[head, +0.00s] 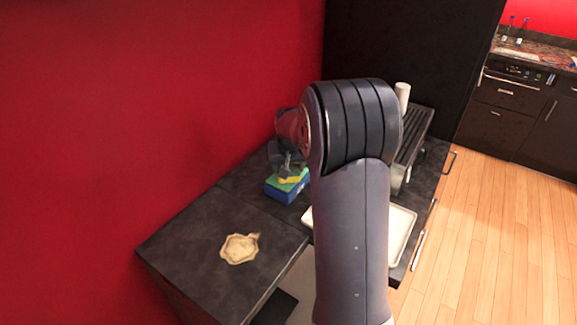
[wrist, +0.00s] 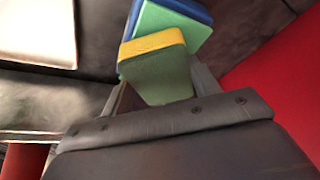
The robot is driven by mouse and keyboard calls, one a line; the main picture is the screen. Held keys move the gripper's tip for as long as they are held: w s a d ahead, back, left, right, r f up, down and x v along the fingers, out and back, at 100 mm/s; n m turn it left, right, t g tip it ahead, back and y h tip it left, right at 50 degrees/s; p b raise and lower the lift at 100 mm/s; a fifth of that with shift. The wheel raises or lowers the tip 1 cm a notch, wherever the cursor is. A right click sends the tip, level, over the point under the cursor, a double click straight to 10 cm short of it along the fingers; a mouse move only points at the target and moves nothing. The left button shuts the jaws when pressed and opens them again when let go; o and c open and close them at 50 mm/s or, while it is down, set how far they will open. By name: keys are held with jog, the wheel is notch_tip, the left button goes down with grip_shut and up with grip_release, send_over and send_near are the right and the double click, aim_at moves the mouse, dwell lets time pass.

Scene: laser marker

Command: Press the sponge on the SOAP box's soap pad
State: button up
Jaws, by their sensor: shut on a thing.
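My gripper (head: 287,166) is shut on the sponge, which has a green face and a yellow layer. In the wrist view the sponge (wrist: 157,62) sits between the fingers. The SOAP box (head: 283,193) is blue with a green soap pad on top and stands on the dark counter. In the head view the sponge shows as a yellow patch (head: 290,180) over the pad. In the wrist view the box (wrist: 192,9) and its green pad (wrist: 165,24) show just beyond the sponge, partly hidden by it. I cannot tell whether sponge and pad touch.
A white tray (head: 402,232) lies on the counter (head: 240,185) to the right, partly behind my arm. A ribbed dark rack (head: 414,135) stands farther back. A pale, irregular flat piece (head: 239,248) lies on the nearer counter top. A red wall (head: 150,100) borders the left side.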

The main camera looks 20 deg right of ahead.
jog(key=shift+f+b, duration=0.8)
jog(key=shift+f, duration=0.3)
dwell(0.6)
dwell(0.5)
jog(key=shift+r+p, duration=2.5)
jog(key=shift+r, duration=1.1)
jog(key=shift+f, duration=0.1)
